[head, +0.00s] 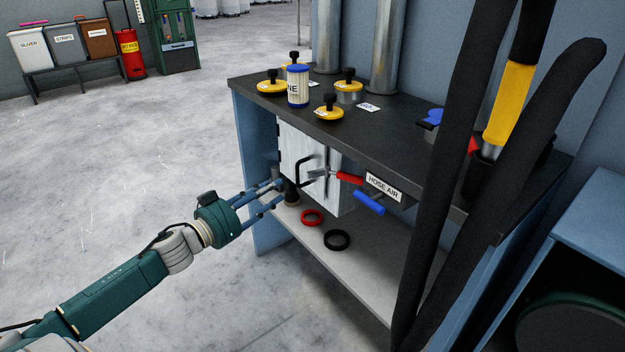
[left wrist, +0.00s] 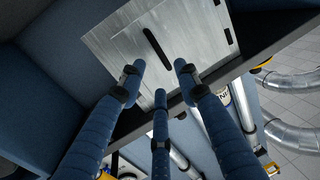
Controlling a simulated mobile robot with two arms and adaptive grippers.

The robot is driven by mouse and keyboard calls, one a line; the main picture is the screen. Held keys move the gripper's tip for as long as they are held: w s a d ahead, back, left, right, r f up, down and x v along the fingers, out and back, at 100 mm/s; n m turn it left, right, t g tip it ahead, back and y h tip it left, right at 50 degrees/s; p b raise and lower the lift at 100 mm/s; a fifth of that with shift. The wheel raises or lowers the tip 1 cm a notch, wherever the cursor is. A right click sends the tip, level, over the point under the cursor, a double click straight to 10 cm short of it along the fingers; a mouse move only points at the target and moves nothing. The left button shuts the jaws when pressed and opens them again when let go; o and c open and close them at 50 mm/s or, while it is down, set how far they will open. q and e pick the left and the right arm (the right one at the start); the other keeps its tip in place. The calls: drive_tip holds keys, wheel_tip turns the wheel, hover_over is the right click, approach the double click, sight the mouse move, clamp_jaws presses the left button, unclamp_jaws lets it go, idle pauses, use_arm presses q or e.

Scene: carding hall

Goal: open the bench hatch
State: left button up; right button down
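The bench hatch (head: 293,146) is a pale metal door under the dark bench top, with hinges on its left edge and a black bar handle (head: 303,172). It looks shut. In the left wrist view the hatch (left wrist: 120,42) fills the upper middle, with its handle (left wrist: 157,48) just beyond the fingertips. My left gripper (head: 277,192) is in front of the hatch's lower part, left of the handle. Its three blue fingers (left wrist: 158,82) are spread with nothing between them. They look apart from the handle. My right gripper is not in view.
A red-handled valve (head: 349,179) and a blue handle (head: 369,203) stick out right of the hatch. Thick black hoses (head: 450,150) hang at the right. Floor at left is clear.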

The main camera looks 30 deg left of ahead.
sight(297, 174)
use_arm(q)
drive_tip(key=w, duration=0.3)
drive_tip(key=w+d+b, duration=0.1)
drive_tip(key=w, duration=0.3)
drive_tip(key=w+d, duration=0.1)
drive_tip(key=w, duration=0.2)
drive_tip(key=shift+w+d+r+b, duration=0.1)
drive_tip(key=shift+w+b, duration=0.1)
drive_tip(key=shift+b, duration=0.15)
clamp_jaws()
